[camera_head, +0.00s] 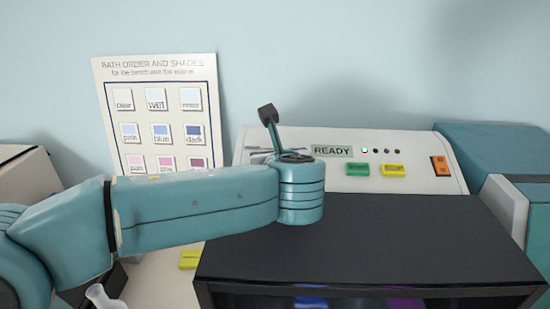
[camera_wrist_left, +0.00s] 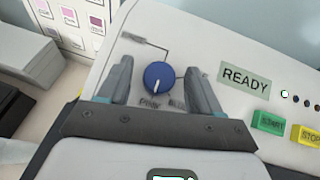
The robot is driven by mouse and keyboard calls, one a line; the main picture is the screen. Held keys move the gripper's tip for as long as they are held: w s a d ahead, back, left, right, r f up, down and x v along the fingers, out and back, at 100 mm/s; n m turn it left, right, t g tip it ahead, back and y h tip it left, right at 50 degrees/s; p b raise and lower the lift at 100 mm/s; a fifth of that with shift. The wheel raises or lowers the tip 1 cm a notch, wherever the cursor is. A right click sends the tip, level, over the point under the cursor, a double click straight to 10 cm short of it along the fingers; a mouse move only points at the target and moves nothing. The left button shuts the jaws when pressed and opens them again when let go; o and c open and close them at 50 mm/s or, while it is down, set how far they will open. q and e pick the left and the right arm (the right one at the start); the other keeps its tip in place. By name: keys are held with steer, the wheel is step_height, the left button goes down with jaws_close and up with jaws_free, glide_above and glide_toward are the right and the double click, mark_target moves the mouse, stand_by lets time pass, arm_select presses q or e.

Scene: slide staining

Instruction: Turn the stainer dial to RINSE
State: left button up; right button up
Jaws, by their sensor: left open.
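The stainer dial (camera_wrist_left: 158,77) is a round blue knob with a white pointer line, on the stainer's pale sloped panel (camera_head: 410,150). In the left wrist view the line points down and slightly left. Labels around the dial are too blurred to read surely. My left gripper (camera_wrist_left: 159,67) is open, with one finger on each side of the dial and a visible gap on both sides. In the head view my left wrist hides the dial and most of the gripper. A READY display (camera_head: 331,151) is right of the dial. My right gripper is not in view.
Green START (camera_head: 357,169) and yellow STOP (camera_head: 393,171) buttons and an orange switch (camera_head: 440,166) sit right of the dial. The stainer's black lid (camera_head: 400,235) lies in front. A shade chart (camera_head: 155,72) stands behind on the left. A teal box (camera_head: 490,145) is at right.

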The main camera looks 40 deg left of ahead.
arm_select(q)
steer(key=shift+s+a+r, duration=0.1)
steer(key=shift+s+a, duration=0.15)
steer(key=shift+s, duration=0.1)
steer(key=shift+d, duration=0.1)
steer(key=shift+w+d, duration=0.45)
steer(key=shift+w, duration=0.05)
steer(key=c, duration=0.9)
steer(key=shift+s+a, duration=0.25)
steer(key=shift+a, duration=0.15)
steer(key=shift+c, duration=0.7)
steer(key=shift+w+d, duration=0.15)
steer(key=shift+d, duration=0.1)
steer(key=shift+a, duration=0.1)
